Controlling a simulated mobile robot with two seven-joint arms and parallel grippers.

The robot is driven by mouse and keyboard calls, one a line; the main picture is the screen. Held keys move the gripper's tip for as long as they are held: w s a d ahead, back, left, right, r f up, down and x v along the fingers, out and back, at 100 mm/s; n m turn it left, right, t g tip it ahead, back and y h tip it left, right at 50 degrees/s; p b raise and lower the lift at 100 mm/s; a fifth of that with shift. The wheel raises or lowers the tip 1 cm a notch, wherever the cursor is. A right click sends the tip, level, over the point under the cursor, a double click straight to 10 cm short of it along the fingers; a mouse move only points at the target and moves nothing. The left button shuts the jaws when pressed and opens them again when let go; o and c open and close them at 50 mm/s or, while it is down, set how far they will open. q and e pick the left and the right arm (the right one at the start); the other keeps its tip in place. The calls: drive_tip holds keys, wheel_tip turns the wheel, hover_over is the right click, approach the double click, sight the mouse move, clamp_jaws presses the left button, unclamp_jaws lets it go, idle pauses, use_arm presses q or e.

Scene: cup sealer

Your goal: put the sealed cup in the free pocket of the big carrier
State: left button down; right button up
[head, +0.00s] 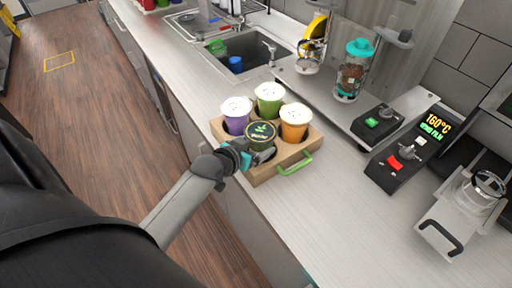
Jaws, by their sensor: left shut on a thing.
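The big carrier (309,149) is a light wooden tray with a green handle, standing on the counter. It holds a purple cup (236,122), a green cup (268,107) and an orange cup (293,130), all with white tops. The sealed cup (261,134), with a dark printed lid, is upright at the carrier's near pocket. I cannot tell if it rests on the pocket's bottom. My left gripper (255,155) is shut on this cup from its near-left side, and hides part of it and the carrier's near corner. My right gripper is not in view.
A sink (246,58) lies behind the carrier. A sealing station with a black control box (412,152) and a clear teal-lidded container (353,73) stands to the right. A metal device with a black handle (463,215) is at far right. The counter in front is clear.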

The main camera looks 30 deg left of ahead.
use_arm(q)
drive_tip(key=shift+f, duration=0.25)
drive_tip(key=shift+f, duration=0.1)
unclamp_jaws()
drive_tip(key=shift+f, duration=0.1)
drive_tip(key=p+v, duration=0.1)
drive_tip(key=v, duration=1.1)
